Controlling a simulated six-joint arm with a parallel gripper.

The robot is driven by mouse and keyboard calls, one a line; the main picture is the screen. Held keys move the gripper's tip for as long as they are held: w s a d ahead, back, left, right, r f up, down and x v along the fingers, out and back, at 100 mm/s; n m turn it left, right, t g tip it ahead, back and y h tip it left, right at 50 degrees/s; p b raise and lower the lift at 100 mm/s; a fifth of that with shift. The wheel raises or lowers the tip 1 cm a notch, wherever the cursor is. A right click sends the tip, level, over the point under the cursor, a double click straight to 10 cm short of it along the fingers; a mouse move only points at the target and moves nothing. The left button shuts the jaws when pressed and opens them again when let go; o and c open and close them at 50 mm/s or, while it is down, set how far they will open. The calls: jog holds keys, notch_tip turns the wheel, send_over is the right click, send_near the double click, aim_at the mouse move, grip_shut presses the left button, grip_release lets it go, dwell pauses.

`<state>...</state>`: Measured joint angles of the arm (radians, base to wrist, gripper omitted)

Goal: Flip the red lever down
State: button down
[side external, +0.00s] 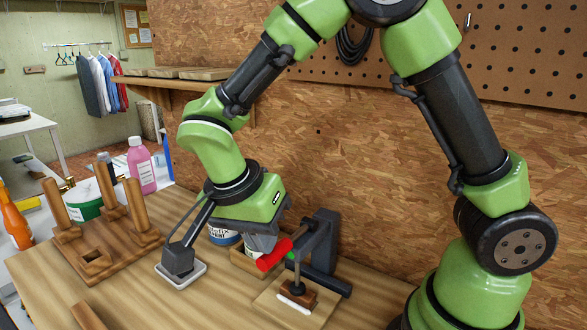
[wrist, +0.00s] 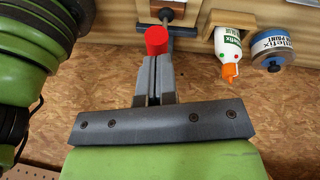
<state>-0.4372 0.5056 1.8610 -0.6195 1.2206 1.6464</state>
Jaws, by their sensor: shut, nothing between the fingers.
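The lever sticks out to the left of the clamp, tilted slightly down. In the wrist view the lever's red end (wrist: 156,40) shows just at my fingertips. My gripper (side external: 264,243) is shut and empty, right above and beside the lever; its fingers (wrist: 154,72) lie together in the wrist view. I cannot tell whether they touch the lever. The gripper hides part of the clamp.
A wooden rack with upright pegs (side external: 97,250) stands on the workbench (side external: 215,305) at left, with a pink bottle (side external: 141,168) behind it. A white glue bottle (wrist: 228,45) and a paint jar (wrist: 271,45) stand near the clamp. The chipboard wall (side external: 350,190) is close behind.

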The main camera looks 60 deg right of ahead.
jog(key=shift+a+f, duration=0.15)
jog(key=shift+f, duration=0.2)
dwell(0.3)
jog(key=v, duration=1)
jog(key=shift+a, duration=0.35)
jog(key=s+d+r+n+t+y, duration=0.4)
jog(key=s+d+n+t, duration=0.4)
jog(key=s+n, duration=0.3)
jog(key=shift+s+d+r+t+y, duration=0.25)
jog(key=shift+s+d+y, duration=0.3)
jog(key=shift+s+y, duration=0.35)
